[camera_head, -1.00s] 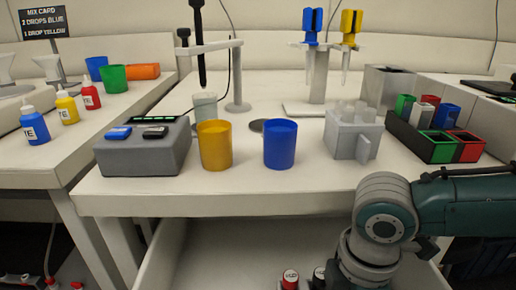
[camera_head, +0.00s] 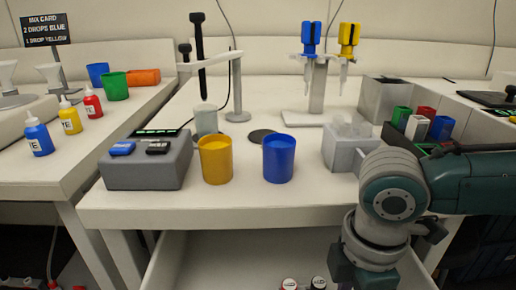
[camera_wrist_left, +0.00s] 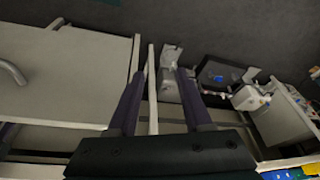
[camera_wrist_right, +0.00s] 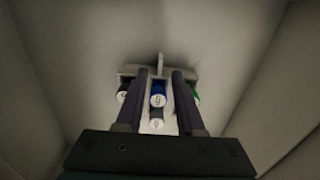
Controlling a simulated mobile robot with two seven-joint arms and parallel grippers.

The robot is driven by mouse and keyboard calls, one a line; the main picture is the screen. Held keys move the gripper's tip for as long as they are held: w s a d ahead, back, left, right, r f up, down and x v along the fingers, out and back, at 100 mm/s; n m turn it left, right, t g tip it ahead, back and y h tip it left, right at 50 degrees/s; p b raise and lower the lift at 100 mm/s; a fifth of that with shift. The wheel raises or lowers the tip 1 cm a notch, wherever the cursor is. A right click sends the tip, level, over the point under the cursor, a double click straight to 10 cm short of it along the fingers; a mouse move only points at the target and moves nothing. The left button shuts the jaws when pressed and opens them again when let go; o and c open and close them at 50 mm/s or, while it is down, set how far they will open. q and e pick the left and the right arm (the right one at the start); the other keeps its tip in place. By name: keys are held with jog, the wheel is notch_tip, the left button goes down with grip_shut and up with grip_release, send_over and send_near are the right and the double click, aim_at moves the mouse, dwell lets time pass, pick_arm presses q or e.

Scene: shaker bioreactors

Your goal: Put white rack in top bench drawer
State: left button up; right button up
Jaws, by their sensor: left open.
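A pale rack (camera_wrist_right: 128,70) with an upright fin shows in the right wrist view. It holds several capped vials, among them a blue one (camera_wrist_right: 158,90). My right gripper (camera_wrist_right: 160,74) is open above it, one finger on each side of the fin and the blue vial; contact cannot be told. A pale open drawer (camera_head: 230,262) is under the bench, with vial caps (camera_head: 290,284) at the picture's lower edge. Another pale rack (camera_head: 342,156) with clear tubes stands on the bench, partly behind my right arm. My left gripper (camera_wrist_left: 160,73) is open, a thin pale panel edge showing between its fingers.
On the bench are an orange cup (camera_head: 215,162), a blue cup (camera_head: 279,160), a grey device (camera_head: 148,168) and a pipette stand (camera_head: 317,95). Pale walls (camera_wrist_right: 262,90) surround the rack under my right gripper. A cabinet front with a handle (camera_wrist_left: 12,70) is beside my left gripper.

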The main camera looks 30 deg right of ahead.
notch_tip(320, 180, up, 6)
jog(key=r+p, duration=0.1)
jog(key=p, duration=0.1)
jog(key=s+a+r+m+t+y, duration=0.2)
jog(key=s+a+m+t, duration=0.15)
jog(key=a, duration=0.85)
jog(key=s+d+r+m+h, duration=0.1)
jog(key=s+d+r+m, duration=0.1)
jog(key=m, duration=0.4)
jog(key=s+d, duration=0.1)
jog(key=d, duration=0.1)
jog(key=shift+d+h, duration=0.4)
jog(key=shift+s, duration=0.1)
